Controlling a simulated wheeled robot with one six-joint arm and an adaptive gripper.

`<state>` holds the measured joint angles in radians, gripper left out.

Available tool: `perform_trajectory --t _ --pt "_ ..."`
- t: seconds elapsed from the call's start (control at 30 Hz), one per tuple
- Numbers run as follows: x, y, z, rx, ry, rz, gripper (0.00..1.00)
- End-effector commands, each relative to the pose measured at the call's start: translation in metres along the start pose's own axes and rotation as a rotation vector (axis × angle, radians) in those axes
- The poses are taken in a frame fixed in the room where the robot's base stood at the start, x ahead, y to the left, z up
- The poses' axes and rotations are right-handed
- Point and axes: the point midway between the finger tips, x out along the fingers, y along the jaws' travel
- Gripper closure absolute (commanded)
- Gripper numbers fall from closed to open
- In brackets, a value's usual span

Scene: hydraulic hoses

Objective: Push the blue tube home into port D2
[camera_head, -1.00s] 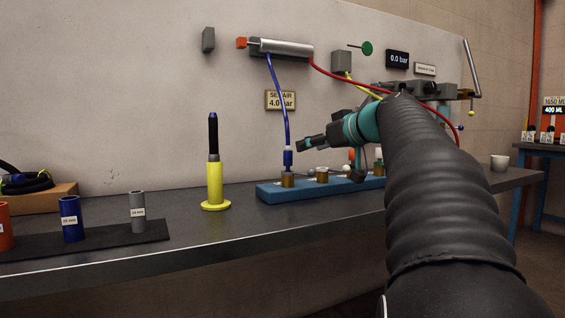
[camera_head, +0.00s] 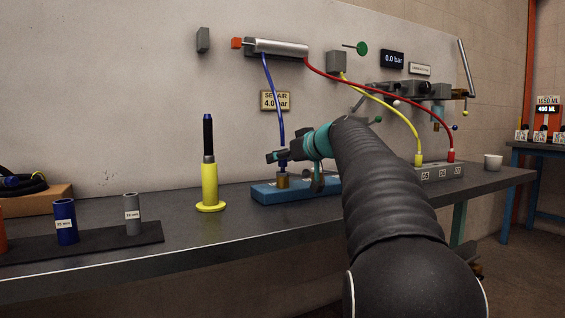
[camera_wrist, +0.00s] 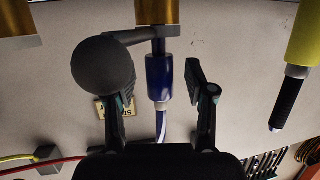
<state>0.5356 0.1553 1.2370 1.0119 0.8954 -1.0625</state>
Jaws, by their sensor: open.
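The blue tube (camera_head: 273,100) hangs from the silver cylinder on the wall down to a brass port (camera_head: 283,182) on the blue block (camera_head: 262,194). In the wrist view its thick blue end (camera_wrist: 158,80) stands between my fingers, with a thin shaft and the brass port (camera_wrist: 158,12) beyond. My gripper (camera_head: 278,156) is open around the blue end; in the wrist view a finger (camera_wrist: 155,88) stands on each side, with a visible gap at the right. A dark ball on a grey lever (camera_wrist: 102,75) covers part of the left finger. No D2 label is readable, and I cannot tell how deep the tube sits.
A yellow stand (camera_head: 209,185) with a dark rod is left of the block. Yellow (camera_head: 400,117) and red (camera_head: 370,88) hoses run to a grey block (camera_head: 440,173) at the right. Orange, blue (camera_head: 66,222) and grey sleeves stand on a dark mat. The front bench is clear.

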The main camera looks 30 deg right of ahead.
Motion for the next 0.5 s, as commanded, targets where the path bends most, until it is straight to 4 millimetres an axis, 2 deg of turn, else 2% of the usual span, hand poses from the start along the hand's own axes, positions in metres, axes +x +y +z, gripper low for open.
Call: perform_trajectory --t 0.13,0.33,0.5 --pt "-0.0005 0.0000 -0.0001 0.000 0.000 0.000 0.48" --pt "-0.0006 -0.0001 -0.0001 0.000 0.000 0.000 0.98" --pt "-0.0007 -0.0002 -0.0002 0.000 0.001 0.000 1.00"
